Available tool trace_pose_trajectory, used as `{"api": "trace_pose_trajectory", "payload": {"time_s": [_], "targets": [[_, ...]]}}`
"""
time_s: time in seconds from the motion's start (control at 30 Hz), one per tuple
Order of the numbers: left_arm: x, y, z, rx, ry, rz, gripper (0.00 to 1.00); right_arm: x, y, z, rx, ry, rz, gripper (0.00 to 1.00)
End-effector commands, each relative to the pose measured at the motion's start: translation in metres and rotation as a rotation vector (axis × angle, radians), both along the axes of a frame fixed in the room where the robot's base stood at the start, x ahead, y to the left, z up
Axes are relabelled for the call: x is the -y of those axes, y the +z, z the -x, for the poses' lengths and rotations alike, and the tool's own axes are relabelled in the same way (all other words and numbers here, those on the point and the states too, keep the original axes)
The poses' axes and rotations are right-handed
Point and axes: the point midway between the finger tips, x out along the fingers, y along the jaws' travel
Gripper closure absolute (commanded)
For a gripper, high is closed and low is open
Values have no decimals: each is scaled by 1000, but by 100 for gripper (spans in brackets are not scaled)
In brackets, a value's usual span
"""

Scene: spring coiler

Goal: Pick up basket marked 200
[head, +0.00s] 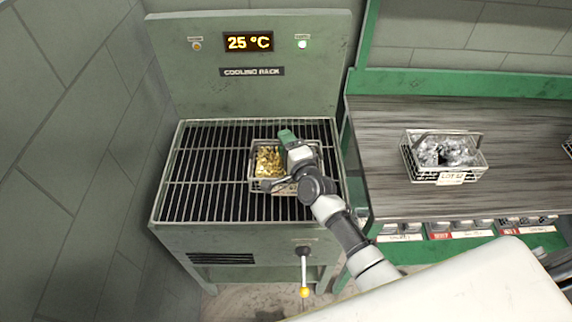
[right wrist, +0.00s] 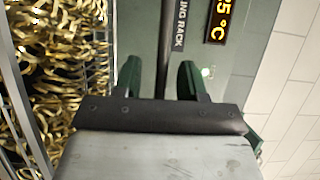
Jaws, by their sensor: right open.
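A wire basket (head: 256,150) filled with gold-coloured coiled pieces (head: 268,162) stands on the grate of the cooling rack (head: 195,190). Its front is partly hidden by my right arm, and no 200 marking shows on it. My right gripper (head: 288,139) is over the right part of this basket. In the right wrist view its two green fingers (right wrist: 160,70) are apart. A dark bar (right wrist: 165,45), which looks like the basket's handle, runs between them. I cannot tell whether the fingers touch it. The gold pieces (right wrist: 60,80) fill the left of that view. My left gripper is out of view.
A second wire basket (head: 450,178) with silvery pieces and a tag stands on the wooden bench (head: 375,145) to the right. The rack's back panel (head: 320,95) carries a 25 °C display (head: 249,42). A lever (head: 304,270) sticks out in front. The rack's left side is clear.

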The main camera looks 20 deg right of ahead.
Motion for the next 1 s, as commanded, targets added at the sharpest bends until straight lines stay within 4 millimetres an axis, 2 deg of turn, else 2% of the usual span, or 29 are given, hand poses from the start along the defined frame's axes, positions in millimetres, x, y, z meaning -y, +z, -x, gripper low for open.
{"api": "trace_pose_trajectory", "payload": {"time_s": [0.17, 0.43, 1.0], "targets": [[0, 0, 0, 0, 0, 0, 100, 0, 0, 0, -1, 0, 0, 59], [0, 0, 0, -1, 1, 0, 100, 0, -1, 0, -1, 0, 0, 100], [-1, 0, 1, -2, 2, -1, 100, 0, -1, 1, -2, 0, 0, 100]]}}
